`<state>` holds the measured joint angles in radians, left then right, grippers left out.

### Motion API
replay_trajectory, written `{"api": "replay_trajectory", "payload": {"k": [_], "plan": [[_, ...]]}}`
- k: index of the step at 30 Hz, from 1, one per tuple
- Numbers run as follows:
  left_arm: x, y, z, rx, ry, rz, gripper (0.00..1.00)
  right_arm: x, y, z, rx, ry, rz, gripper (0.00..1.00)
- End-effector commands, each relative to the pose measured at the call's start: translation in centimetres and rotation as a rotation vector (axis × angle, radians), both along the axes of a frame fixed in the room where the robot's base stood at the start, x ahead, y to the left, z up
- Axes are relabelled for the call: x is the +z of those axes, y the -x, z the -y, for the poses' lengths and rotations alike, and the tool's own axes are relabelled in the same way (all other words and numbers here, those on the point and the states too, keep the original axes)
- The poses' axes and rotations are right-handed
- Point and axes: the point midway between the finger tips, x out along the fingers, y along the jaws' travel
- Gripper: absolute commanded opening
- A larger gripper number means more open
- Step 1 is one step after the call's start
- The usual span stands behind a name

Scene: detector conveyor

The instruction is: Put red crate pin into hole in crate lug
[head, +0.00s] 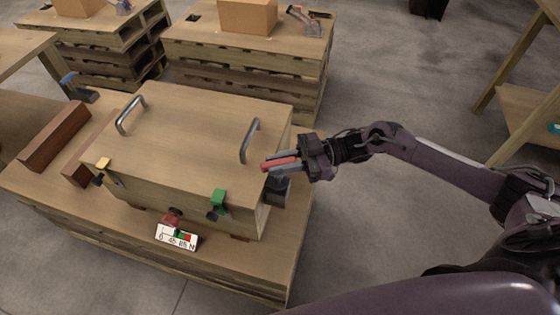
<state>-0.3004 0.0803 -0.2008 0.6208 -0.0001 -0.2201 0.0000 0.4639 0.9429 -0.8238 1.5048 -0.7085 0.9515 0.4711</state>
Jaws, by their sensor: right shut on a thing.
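The wooden crate (190,135) has a closed lid with two metal handles and sits on a pallet. My right gripper (278,164) is at the crate's right side, near the lid's edge, shut on the red crate pin (280,164), which lies roughly level between the fingers. A dark block (278,191) shows just below the gripper at the crate's side; I cannot tell if it is a lug. No pin hole is clear. My left gripper is out of view.
Brown blocks (55,137) and a blue-handled tool (78,88) lie left of the crate. Other pallets (245,50) stand behind, one with a cardboard box (247,16). A wooden shelf (525,110) is at far right.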

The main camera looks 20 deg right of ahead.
Motion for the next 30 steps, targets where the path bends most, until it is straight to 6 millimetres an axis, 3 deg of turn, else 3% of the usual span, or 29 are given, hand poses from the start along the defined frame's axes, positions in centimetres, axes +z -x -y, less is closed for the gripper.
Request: {"api": "replay_trajectory", "payload": {"k": [15,16,21,30], "plan": [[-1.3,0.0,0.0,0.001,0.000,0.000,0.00,-1.4,0.0,0.0,0.000,-0.001,0.000,0.00],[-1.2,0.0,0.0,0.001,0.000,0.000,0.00,-1.3,0.0,0.0,0.000,-0.001,0.001,0.22],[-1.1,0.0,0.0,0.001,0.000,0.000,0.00,-1.3,0.0,0.0,0.000,-0.001,0.000,0.45],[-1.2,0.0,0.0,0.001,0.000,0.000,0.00,-1.3,0.0,0.2,-0.001,0.001,-0.001,0.45]]}}
